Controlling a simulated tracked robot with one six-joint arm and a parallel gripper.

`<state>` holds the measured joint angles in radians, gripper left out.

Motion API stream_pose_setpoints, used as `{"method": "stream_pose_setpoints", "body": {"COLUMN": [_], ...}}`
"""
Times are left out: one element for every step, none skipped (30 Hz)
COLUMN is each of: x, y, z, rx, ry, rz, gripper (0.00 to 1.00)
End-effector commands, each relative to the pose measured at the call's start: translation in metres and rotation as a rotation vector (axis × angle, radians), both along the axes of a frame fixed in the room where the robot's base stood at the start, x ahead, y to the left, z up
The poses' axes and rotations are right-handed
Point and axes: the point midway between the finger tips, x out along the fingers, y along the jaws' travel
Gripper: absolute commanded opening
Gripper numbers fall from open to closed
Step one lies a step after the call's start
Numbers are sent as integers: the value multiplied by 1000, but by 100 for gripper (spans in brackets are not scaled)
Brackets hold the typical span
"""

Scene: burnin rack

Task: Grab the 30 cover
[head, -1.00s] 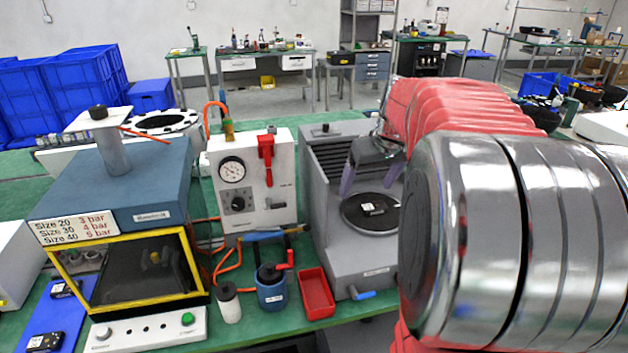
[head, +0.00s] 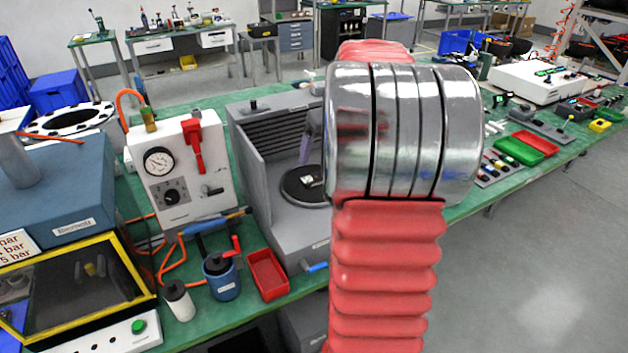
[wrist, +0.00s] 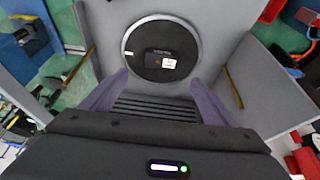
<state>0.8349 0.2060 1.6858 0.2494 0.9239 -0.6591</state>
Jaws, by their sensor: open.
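A small black block with a white label (wrist: 162,58) lies on a round black disc (wrist: 143,68) in the wrist view. The label is too small to read, so I cannot tell if this is the 30 cover. The disc sits in an open-fronted grey booth (head: 268,225), and its right part is hidden by my arm in the head view. My gripper (wrist: 158,82) is open and empty, its two purple fingers spread just short of the disc. In the head view one purple finger shows above the disc; the rest is hidden behind my arm.
Left of the booth stand a white gauge box (head: 180,195), a blue pot (head: 222,278), a white bottle (head: 178,300) and a red tray (head: 267,274). A yellow-framed chamber (head: 70,290) is at far left. The booth's side walls flank my gripper.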

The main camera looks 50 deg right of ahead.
Motion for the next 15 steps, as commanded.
{"method": "stream_pose_setpoints", "body": {"x": [3, 5, 7, 9, 10, 12, 14, 16, 18, 19, 20, 22, 22, 23, 23], "y": [0, -1, -2, -2, -3, -4, -4, -5, -5, -6, -6, -7, -7, -7, -7], "z": [-9, -13, -19, -23, -27, -33, -38, -41, -47, -50, -53, -56, -58, -59, -60], "rx": [3, 3, 3, 3, 1, 3, 3, 2, 3, 3, 3, 2, 0, 0, 0], "ry": [2, 2, 2, 2, 2, 2, 2, 2, 1, 1, 1, 1, 0, 0, 0], "rz": [1, 1, 1, 1, 0, 0, 0, -1, 0, 0, 0, -1, -1, -1, -1], "gripper": [81, 81, 81, 81, 81, 81, 81, 81, 81, 81, 81, 81, 81, 81, 81]}}
